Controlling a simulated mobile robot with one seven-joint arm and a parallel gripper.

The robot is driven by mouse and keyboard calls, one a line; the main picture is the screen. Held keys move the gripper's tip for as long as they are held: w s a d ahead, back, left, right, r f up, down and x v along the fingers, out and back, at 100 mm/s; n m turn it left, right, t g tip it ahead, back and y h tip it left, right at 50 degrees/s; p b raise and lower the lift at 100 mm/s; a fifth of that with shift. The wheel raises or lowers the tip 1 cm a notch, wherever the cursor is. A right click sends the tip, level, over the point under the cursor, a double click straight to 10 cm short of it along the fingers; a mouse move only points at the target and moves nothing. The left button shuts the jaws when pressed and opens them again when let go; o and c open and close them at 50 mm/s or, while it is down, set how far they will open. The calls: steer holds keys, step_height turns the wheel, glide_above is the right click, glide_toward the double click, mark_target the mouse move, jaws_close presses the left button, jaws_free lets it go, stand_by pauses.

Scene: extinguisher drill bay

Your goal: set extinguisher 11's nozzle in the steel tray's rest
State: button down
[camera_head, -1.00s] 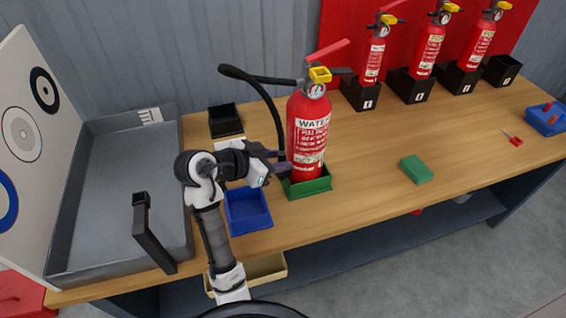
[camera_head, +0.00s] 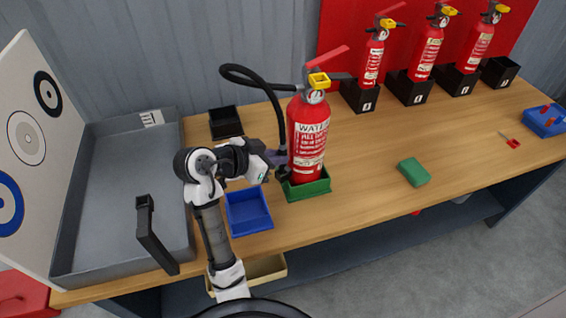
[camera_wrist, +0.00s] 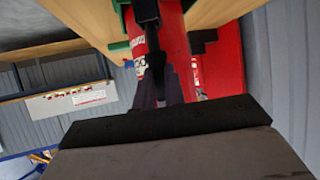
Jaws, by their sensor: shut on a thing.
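Extinguisher 11 is probably the large red WATER extinguisher (camera_head: 307,140), upright in a green holder (camera_head: 309,190); I cannot read its number. Its black hose (camera_head: 236,70) loops out left from the top and comes down beside the body. My gripper (camera_head: 279,163) is shut on the black nozzle at the hose's lower end, close to the body's left side. In the wrist view the dark nozzle (camera_wrist: 150,30) runs between my fingers (camera_wrist: 157,92). The grey steel tray (camera_head: 120,262) lies at left. A black post with a notched top (camera_head: 145,204), seemingly the rest, stands at its front right.
A blue bin (camera_head: 248,226) sits below my forearm and a black bin (camera_head: 225,122) behind it. A target board (camera_head: 30,130) stands left of the tray. A green block (camera_head: 413,172) lies right. Several small extinguishers (camera_head: 428,50) stand at the back in black holders.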

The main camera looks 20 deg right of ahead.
mark_target(283, 145)
steer(key=shift+r+p, duration=0.95)
steer(key=shift+r, duration=0.5)
steer(key=shift+r, duration=0.1)
steer(key=shift+r+p, duration=0.35)
steer(key=shift+p, duration=0.05)
step_height(283, 145, up, 11)
steer(key=p, duration=0.6)
steer(key=s+a+b, duration=0.3)
steer(key=s+a, duration=0.1)
steer(key=a, duration=1.2)
steer(key=s+a+b, duration=0.3)
steer(key=s+a, duration=0.1)
steer(key=a, duration=1.1)
step_height(283, 145, down, 7)
steer(key=b, duration=0.6)
steer(key=shift+w+d, duration=0.15)
steer(key=shift+w, duration=0.1)
steer(key=shift+b, duration=1.2)
